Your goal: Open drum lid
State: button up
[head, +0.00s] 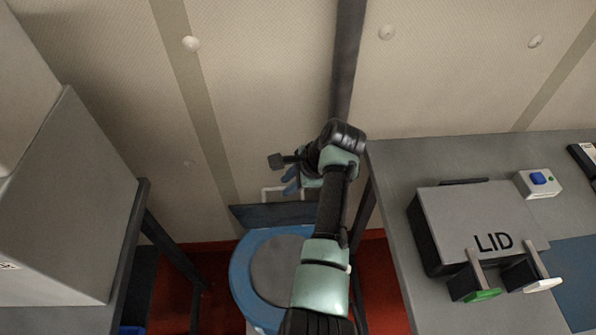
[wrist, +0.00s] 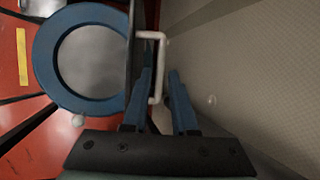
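The blue drum (head: 240,275) stands on the red floor, and its blue rim ring (wrist: 45,50) shows in the wrist view around a round grey middle. The dark blue lid (head: 250,216) stands raised at the drum's back, near the wall. It is nearly edge-on in the wrist view (wrist: 136,45). A white U-shaped handle (head: 267,192) sticks out from the lid's wall side; it also shows in the wrist view (wrist: 163,60). My gripper (wrist: 160,72) is open, its blue fingers apart. The handle's lower end appears between them; contact cannot be told. My arm hides the drum's right side.
A grey bench (head: 393,200) on the right carries a grey box marked LID (head: 465,210) and a white box with a blue button (head: 538,182). A grey cabinet (head: 70,210) stands on the left. The beige wall (head: 260,90) is close behind the lid.

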jog(key=v, duration=0.5)
jog(key=shift+s+d+r, duration=0.1)
jog(key=shift+s+r, duration=0.05)
jog(key=shift+r, duration=0.1)
jog(key=w+d+r+n+t+h, duration=0.1)
jog(key=w+r+n+t+h, duration=0.2)
jog(key=r, duration=0.7)
jog(key=w+d+r+n+t+h, duration=0.1)
jog(key=w+r+n+t, duration=0.25)
jog(key=r+t, duration=0.45)
notch_tip(320, 180, up, 15)
jog(key=s+a+n+t, duration=0.1)
jog(key=n+t, duration=0.1)
jog(key=n, duration=0.1)
jog(key=s+a+r+n+t, duration=0.2)
jog(key=s+r+n+t, duration=0.2)
jog(key=s+r, duration=0.7)
jog(key=s+a+r+n+t, duration=0.3)
jog(key=s+r+t, duration=0.4)
jog(key=s+r, duration=0.4)
notch_tip(320, 180, up, 2)
jog(key=shift+r+n+h, duration=0.2)
jog(key=shift+n+h, duration=0.1)
jog(key=shift+n, duration=0.05)
